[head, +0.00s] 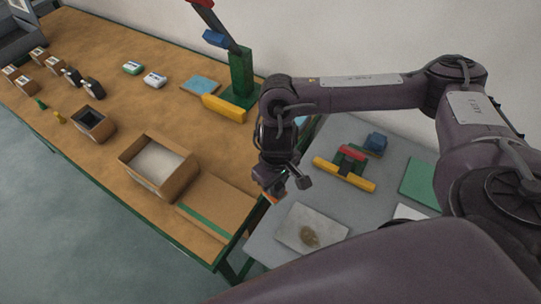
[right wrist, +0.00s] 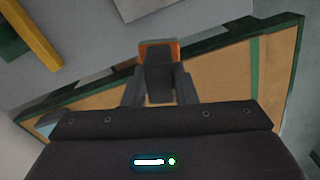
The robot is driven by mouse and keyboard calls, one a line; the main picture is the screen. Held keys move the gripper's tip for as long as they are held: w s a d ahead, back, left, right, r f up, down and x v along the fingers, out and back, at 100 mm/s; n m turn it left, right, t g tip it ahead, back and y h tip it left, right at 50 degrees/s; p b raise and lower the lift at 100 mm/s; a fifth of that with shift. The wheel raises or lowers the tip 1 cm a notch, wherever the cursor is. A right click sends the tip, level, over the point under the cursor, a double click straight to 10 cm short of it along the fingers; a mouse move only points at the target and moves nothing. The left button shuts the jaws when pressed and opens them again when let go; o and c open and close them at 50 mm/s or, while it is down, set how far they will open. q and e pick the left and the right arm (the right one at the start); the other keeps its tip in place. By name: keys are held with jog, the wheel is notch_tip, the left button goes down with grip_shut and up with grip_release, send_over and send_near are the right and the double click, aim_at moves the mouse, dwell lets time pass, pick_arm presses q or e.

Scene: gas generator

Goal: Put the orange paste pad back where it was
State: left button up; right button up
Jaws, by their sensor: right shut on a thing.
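My right gripper (head: 279,186) is shut on the orange paste pad (head: 270,198). It is held in the air near the gap between the brown table and the grey table; its exact height cannot be told. Only a small orange edge shows in the head view. In the right wrist view the orange paste pad (right wrist: 174,49) shows as an orange rim at the fingertips, mostly hidden by a dark finger part. My left gripper is not in view.
The grey table (head: 270,243) also bears a yellow bar (head: 345,176) with red and green blocks, a blue block (head: 376,142) and a green sheet (head: 420,182). The brown table (head: 190,125) carries an open box (head: 180,185) and a green post (head: 241,75).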

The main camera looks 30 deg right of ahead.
jog(key=n, duration=0.1)
jog(key=w+d+n, duration=0.1)
jog(key=w+n, duration=0.1)
jog(key=n, duration=0.1)
jog(key=shift+w+d+r, duration=0.15)
jog(key=shift+w+r, duration=0.05)
jog(key=shift+w, duration=0.05)
jog(key=w+d+r+n+p, duration=0.2)
jog(key=w+d+r+n, duration=0.3)
jog(key=w+r+n, duration=1.05)
jog(key=shift+n, duration=0.95)
jog(key=s+f+b, duration=0.1)
jog(key=f, duration=0.6)
jog(key=f+b, duration=0.1)
jog(key=f, duration=0.6)
jog(key=s+f+b, duration=0.1)
jog(key=f+b, duration=0.1)
jog(key=f, duration=0.5)
jog(key=shift+s+d, duration=0.2)
jog(key=shift+s, duration=0.1)
jog(key=shift+f, duration=0.1)
